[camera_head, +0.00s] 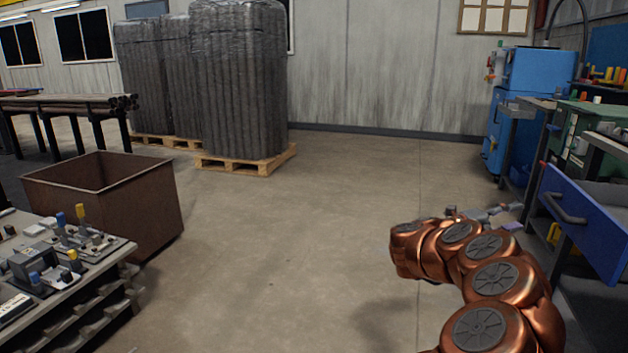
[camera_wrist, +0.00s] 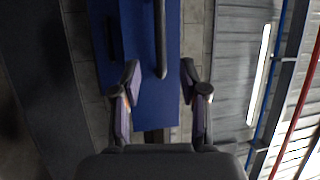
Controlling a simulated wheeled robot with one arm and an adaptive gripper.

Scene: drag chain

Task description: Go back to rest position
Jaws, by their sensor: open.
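My copper-coloured arm reaches in from the lower right of the head view. My gripper (camera_head: 487,214) is at its far end, just left of the open blue drawer, and looks small and partly hidden by the arm. In the wrist view my gripper (camera_wrist: 160,88) has its two fingers spread apart with nothing between them. Beyond the fingers is the blue drawer front (camera_wrist: 150,40) with its dark handle (camera_wrist: 160,38). In the head view the drawer (camera_head: 585,222) is pulled out, with its handle (camera_head: 562,207) facing left. The fingers look apart from the handle.
A rusty metal bin (camera_head: 105,205) and a cluttered workbench (camera_head: 60,260) stand at the left. Wrapped stacks on wooden pallets (camera_head: 245,162) stand at the back. A blue cabinet (camera_head: 535,75) and a green machine (camera_head: 580,130) line the right. The middle concrete floor (camera_head: 300,230) is clear.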

